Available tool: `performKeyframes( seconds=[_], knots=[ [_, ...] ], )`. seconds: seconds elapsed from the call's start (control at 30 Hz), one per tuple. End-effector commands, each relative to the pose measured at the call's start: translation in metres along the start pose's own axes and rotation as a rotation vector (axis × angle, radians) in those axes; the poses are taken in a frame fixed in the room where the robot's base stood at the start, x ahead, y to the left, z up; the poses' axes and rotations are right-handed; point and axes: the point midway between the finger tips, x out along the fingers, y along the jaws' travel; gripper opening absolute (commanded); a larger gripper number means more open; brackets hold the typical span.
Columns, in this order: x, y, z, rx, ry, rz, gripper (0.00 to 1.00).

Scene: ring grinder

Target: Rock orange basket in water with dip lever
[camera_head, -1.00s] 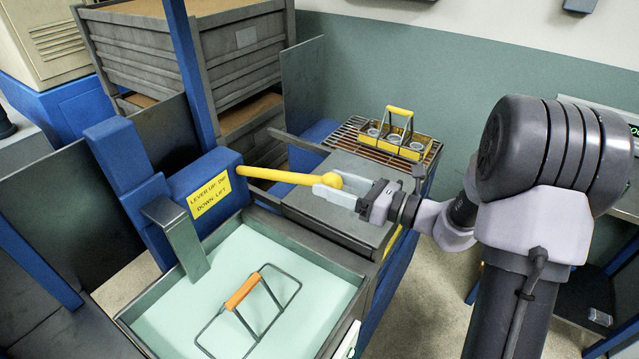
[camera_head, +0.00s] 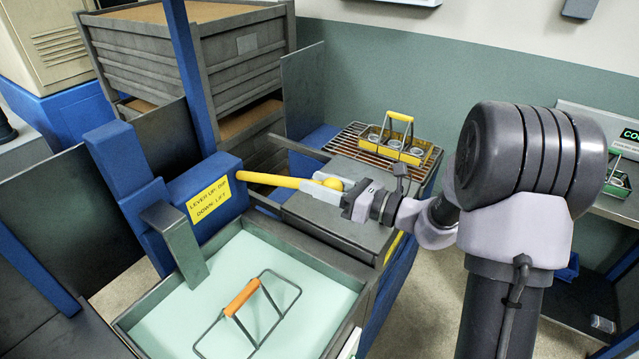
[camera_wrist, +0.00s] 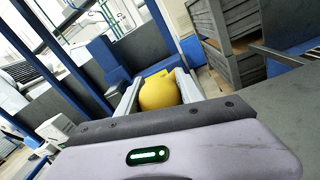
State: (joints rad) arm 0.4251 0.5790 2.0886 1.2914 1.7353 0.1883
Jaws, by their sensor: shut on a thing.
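The yellow dip lever (camera_head: 275,180) sticks out to the right from the blue housing, which bears a yellow label (camera_head: 209,199) reading "LEVER UP: DIP / DOWN: LIFT". My gripper (camera_head: 330,185) is shut on the round knob at the lever's end; the yellow knob (camera_wrist: 158,92) also shows between the fingers in the wrist view. The lever lies close to level, tilting slightly down to the right. The orange-handled basket (camera_head: 242,297) is in the tank (camera_head: 170,320) of pale green water; its handle and wire frame show above the surface, and its body is hidden.
A yellow-handled basket (camera_head: 397,142) with several rings stands on a wire rack (camera_head: 352,146) behind my gripper. A grey cover (camera_head: 335,222) lies below the lever. Grey crates (camera_head: 240,60) stand at the back left. Another basket (camera_head: 615,180) sits at the far right.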

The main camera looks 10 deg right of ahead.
Motion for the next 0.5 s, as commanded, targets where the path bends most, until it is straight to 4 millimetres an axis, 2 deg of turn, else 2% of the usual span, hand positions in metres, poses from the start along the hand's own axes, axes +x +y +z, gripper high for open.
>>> performKeyframes(
  seconds=[0.17,0.37,0.5],
  knots=[
    [0.001,0.002,0.006,0.000,0.011,-0.002,0.00],
    [0.013,0.011,0.044,0.007,0.095,-0.022,0.00],
    [0.030,0.017,0.072,0.006,0.123,-0.031,0.00]
  ],
)
